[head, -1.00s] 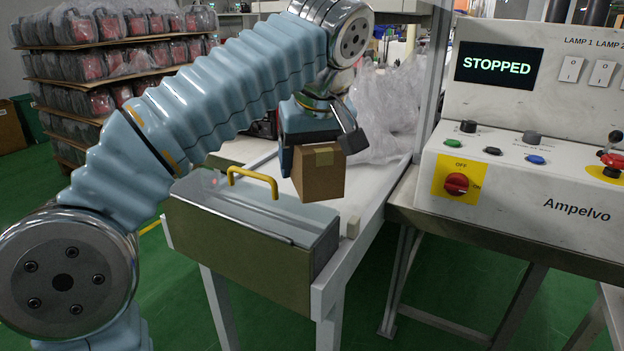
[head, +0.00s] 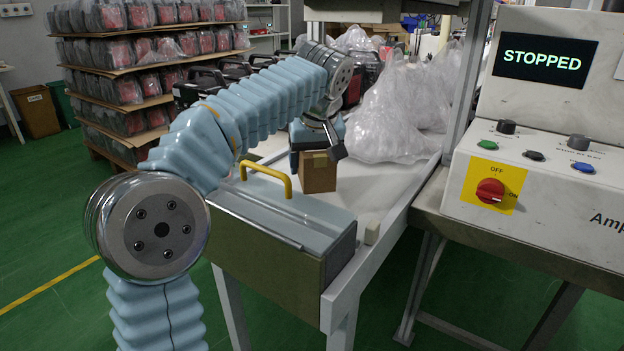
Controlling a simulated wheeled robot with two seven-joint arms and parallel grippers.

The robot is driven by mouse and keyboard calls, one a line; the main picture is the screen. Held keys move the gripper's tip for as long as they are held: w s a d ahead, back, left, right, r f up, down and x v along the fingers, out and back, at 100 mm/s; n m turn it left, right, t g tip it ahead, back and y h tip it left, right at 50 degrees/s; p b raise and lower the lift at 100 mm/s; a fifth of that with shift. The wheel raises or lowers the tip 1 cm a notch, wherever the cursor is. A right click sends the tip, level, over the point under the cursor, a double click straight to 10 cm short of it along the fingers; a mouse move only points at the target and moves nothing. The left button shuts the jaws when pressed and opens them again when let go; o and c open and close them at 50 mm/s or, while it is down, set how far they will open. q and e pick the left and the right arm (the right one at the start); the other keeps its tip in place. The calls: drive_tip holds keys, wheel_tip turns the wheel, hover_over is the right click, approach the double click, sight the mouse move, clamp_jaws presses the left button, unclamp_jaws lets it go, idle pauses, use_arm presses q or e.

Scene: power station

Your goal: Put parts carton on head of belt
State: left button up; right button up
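The parts carton (head: 319,176) is a small brown cardboard box with a tape strip. It is upright over the white surface (head: 375,188), behind the long green-and-grey box. My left gripper (head: 317,155) comes from above and has its dark fingers on either side of the carton's top, shut on it. I cannot tell whether the carton's bottom touches the white surface. I cannot make out for certain which part is the head of the belt. My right gripper is not in view.
A long box with a yellow handle (head: 266,178) stands at the near end of the white surface. Crumpled clear plastic (head: 405,110) lies behind the carton. A control panel (head: 535,165) reading STOPPED is at the right. Shelves of wrapped goods (head: 135,70) stand at the back left.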

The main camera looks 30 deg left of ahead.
sight(314, 160)
use_arm(q)
drive_tip(key=shift+w+a+f, duration=0.1)
drive_tip(key=shift+a+f, duration=0.05)
drive_tip(key=shift+f, duration=0.1)
drive_tip(key=shift+s+d+b+x, duration=0.15)
drive_tip(key=shift+b+x, duration=0.1)
drive_tip(key=shift+x, duration=0.65)
drive_tip(key=shift+s+d+b+x, duration=0.15)
drive_tip(key=shift+b+x, duration=0.1)
drive_tip(key=shift+x, duration=0.6)
drive_tip(key=shift+f, duration=0.3)
drive_tip(key=o, duration=1.3)
drive_tip(key=shift+r, duration=0.1)
drive_tip(key=shift+s+r, duration=0.1)
drive_tip(key=shift+r, duration=0.2)
drive_tip(key=p+v, duration=0.2)
drive_tip(key=v, duration=0.9)
drive_tip(key=shift+s+d+r+p, duration=0.1)
drive_tip(key=shift+r+p, duration=0.1)
drive_tip(key=shift+p, duration=0.2)
